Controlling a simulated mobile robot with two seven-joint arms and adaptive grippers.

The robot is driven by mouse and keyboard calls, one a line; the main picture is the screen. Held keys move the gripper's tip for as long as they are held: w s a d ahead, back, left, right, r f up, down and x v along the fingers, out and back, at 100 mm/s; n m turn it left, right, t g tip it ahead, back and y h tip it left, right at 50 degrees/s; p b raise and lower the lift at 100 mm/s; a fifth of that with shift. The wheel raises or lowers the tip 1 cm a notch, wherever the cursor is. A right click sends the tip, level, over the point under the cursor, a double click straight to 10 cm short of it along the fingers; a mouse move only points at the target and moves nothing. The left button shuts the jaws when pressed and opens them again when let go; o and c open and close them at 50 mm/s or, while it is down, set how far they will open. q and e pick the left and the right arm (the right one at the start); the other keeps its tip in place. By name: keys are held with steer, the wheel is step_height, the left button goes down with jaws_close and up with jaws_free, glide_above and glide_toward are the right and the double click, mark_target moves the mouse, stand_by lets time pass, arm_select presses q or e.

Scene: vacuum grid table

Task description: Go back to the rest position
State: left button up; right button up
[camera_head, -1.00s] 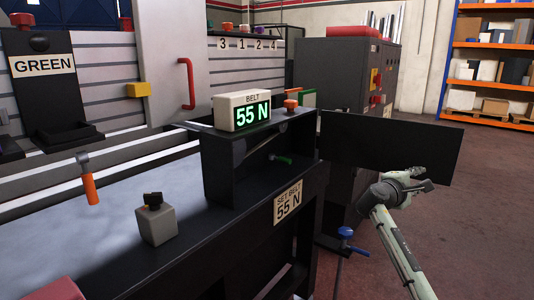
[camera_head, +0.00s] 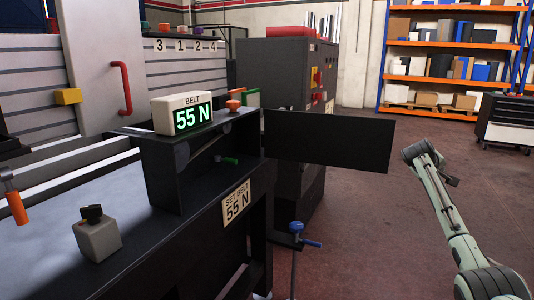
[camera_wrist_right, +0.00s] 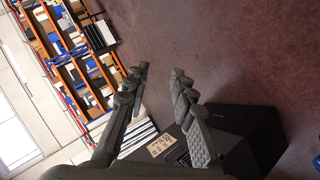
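My right arm (camera_head: 444,205) is raised at the right of the head view, over open floor and to the right of the black panel (camera_head: 330,141). Its gripper is not clearly made out there. In the right wrist view my right gripper (camera_wrist_right: 158,80) has its two fingers apart, with nothing between them but the red-brown floor beyond. My left arm and gripper are in neither view.
The bench with the belt display (camera_head: 183,113) reading 55 N stands at the left. A dark cabinet (camera_head: 275,75) stands behind the panel. A blue-handled clamp (camera_head: 297,229) is at the bench's side.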

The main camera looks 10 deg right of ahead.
steer(key=w+a+f+m+t+y, duration=0.1)
steer(key=w+a+f+m+y, duration=0.3)
steer(key=a, duration=0.3)
steer(key=s+a+f+n+y, duration=0.1)
steer(key=s+a+f, duration=0.3)
steer(key=f, duration=0.3)
steer(key=s+a+f+n+g, duration=0.1)
steer(key=s+a+f+n, duration=0.1)
steer(key=s+a+f, duration=0.45)
steer(key=s+a+f+n+y, duration=0.1)
steer(key=a+f, duration=0.2)
steer(key=f, duration=0.6)
steer(key=s+a+f+g+y, duration=0.1)
steer(key=s+a+f, duration=0.3)
steer(key=s, duration=0.7)
steer(key=s+a+f+n+y, duration=0.1)
steer(key=s+a+f, duration=0.4)
steer(key=s+a, duration=0.3)
steer(key=s+a+f+g+y, duration=0.1)
steer(key=s+a+f, duration=0.3)
steer(key=s, duration=1)
steer(key=shift+a+f+n+g, duration=0.3)
steer(key=shift+a+n, duration=0.1)
steer(key=shift+a, duration=0.75)
